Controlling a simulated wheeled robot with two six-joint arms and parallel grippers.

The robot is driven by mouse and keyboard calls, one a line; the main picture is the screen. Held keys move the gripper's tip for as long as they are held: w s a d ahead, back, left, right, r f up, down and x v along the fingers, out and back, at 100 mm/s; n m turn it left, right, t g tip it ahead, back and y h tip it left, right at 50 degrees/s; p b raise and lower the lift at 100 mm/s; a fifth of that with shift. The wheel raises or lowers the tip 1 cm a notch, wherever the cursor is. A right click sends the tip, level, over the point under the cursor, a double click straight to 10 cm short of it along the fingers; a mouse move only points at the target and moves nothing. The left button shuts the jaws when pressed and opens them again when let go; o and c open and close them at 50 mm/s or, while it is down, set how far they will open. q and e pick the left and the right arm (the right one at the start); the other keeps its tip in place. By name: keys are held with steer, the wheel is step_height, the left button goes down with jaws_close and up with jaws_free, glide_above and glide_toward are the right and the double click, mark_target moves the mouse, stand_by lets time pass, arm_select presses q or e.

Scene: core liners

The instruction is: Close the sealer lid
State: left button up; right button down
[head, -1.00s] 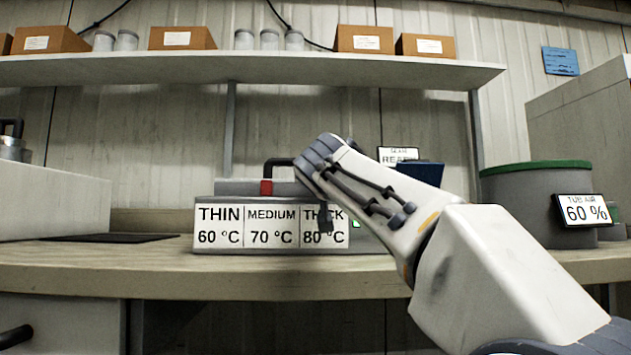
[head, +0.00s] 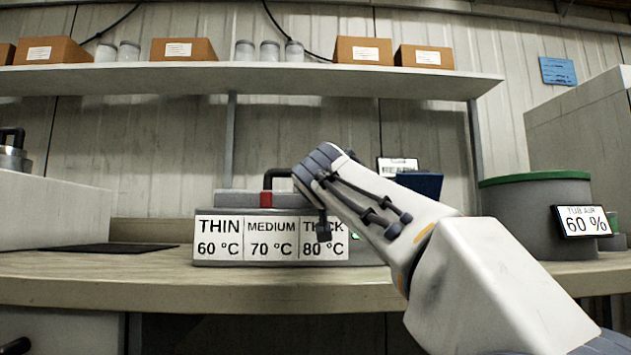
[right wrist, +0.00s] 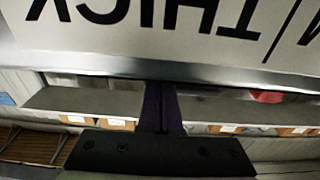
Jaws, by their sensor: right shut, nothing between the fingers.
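The sealer (head: 212,262) stands on the bench, its front plate marked THIN 60, MEDIUM 70 and THICK 80 °C. Its grey lid (head: 240,201) shows as a low slab above the plate, with a black handle (head: 275,173) and a red block (head: 266,199). Whether the lid is fully down I cannot tell. My right gripper (head: 323,233) is in front of the THICK label, partly hiding it; its arm covers the sealer's right end. In the right wrist view my right gripper (right wrist: 161,108) is shut and empty, close to the upside-down front plate (right wrist: 190,25). My left gripper is not in view.
A dark flat pad (head: 110,248) lies at the left. A shelf (head: 250,77) with boxes and jars runs above. The bench front (head: 150,287) is clear.

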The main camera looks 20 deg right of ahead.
steer(key=r, duration=0.1)
steer(key=r+p, duration=0.1)
steer(key=r, duration=0.2)
steer(key=shift+s+p, duration=0.35)
steer(key=shift+p, duration=0.05)
steer(key=shift+s+a+f+b, duration=0.2)
steer(key=shift+s+f+b, duration=0.25)
steer(key=shift+s+b, duration=0.1)
steer(key=shift+s+a+f+b, duration=0.15)
steer(key=shift+s+f+b, duration=0.25)
steer(key=shift+s, duration=0.1)
arm_select(q)
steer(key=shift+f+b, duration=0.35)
steer(key=shift+b, duration=0.45)
arm_select(e)
steer(key=f+v, duration=0.1)
steer(key=v, duration=0.6)
steer(key=shift+f, duration=0.25)
steer(key=shift+s, duration=0.15)
